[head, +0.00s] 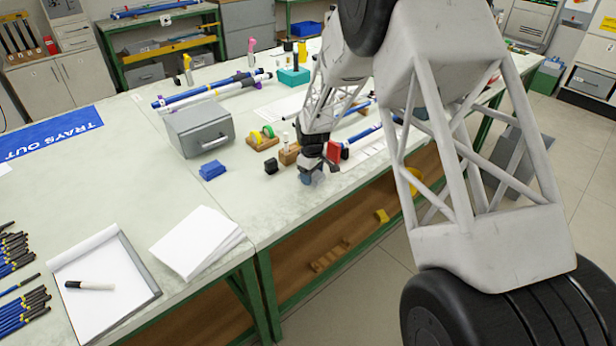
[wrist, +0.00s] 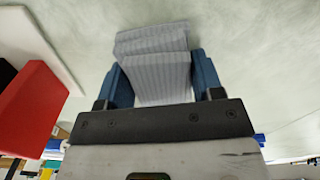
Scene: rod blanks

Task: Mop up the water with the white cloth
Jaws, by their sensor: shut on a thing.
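My gripper (wrist: 156,59) is shut on a folded, ribbed cloth (wrist: 163,82), which looks pale grey in the wrist view. Its blue fingers stand on either side of the cloth. In the head view my gripper (head: 311,175) is low at the bench's front edge, and the cloth is small and hard to make out there. I cannot tell whether the cloth touches the bench top (wrist: 255,45). I cannot make out any water in either view. A separate blue folded cloth (head: 212,170) lies on the bench to the left of my gripper.
A red block (head: 334,152) is close beside my gripper and also shows in the wrist view (wrist: 32,108). A small black block (head: 270,166), wooden holders (head: 289,155) and a grey case (head: 199,130) stand nearby. The bench (head: 262,215) is clear towards the papers (head: 197,240).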

